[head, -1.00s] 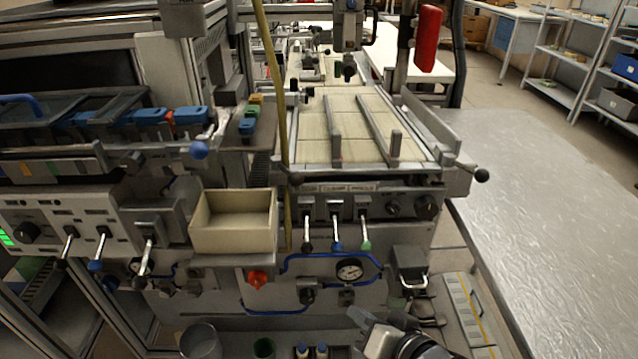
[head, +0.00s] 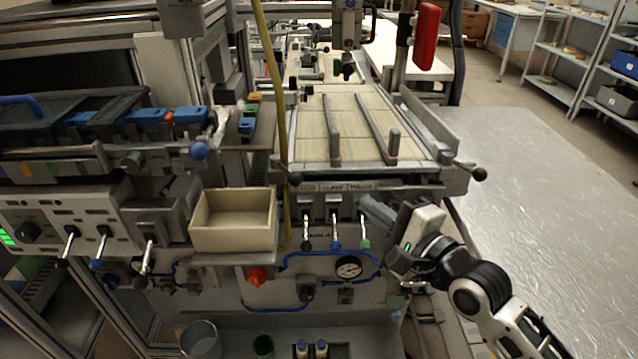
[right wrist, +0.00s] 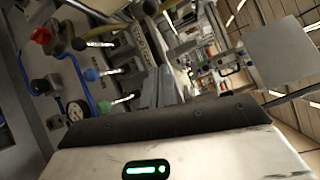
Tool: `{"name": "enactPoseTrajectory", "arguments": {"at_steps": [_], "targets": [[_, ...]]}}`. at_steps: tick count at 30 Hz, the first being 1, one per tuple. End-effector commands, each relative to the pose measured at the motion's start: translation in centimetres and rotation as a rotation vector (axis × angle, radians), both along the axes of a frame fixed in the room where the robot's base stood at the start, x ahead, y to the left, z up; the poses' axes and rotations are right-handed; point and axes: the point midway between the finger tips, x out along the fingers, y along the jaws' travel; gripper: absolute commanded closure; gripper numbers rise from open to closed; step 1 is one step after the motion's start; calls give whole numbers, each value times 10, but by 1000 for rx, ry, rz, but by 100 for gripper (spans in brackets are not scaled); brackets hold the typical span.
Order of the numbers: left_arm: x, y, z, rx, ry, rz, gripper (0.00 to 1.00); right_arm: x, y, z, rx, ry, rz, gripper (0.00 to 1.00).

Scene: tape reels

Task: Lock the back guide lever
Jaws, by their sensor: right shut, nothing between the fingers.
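Three levers with pale shafts hang from the front panel under the guide table. Their knobs are black (head: 306,245), blue (head: 336,245) and green (head: 365,244). All three point down. The labels above them are too blurred to read, so I cannot tell which is the back guide lever. My right gripper (head: 366,204) is shut and empty, just right of the green-knobbed lever's upper part; I cannot tell whether they touch. In the right wrist view the black (right wrist: 78,44), blue (right wrist: 90,74) and green (right wrist: 104,107) knobs lie left of the grey fingers (right wrist: 160,88). My left gripper is out of view.
The guide table (head: 350,112) with two upright rails is above the levers. A pressure gauge (head: 348,267) and blue hose sit below. A beige bin (head: 234,222) and a red knob (head: 257,277) are to the left. A metal-topped table (head: 560,190) stands at right.

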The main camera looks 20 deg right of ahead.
Motion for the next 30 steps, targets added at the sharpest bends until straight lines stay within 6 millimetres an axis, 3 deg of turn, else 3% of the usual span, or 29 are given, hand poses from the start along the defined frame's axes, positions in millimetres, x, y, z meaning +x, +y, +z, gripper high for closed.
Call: {"name": "enactPoseTrajectory", "arguments": {"at_steps": [13,21,30], "targets": [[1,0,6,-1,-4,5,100,87,28,-1,-2,-2,1,100],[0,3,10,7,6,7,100,83,61,7,0,0,1,100],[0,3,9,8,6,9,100,83,66,7,-2,0,0,100]]}}
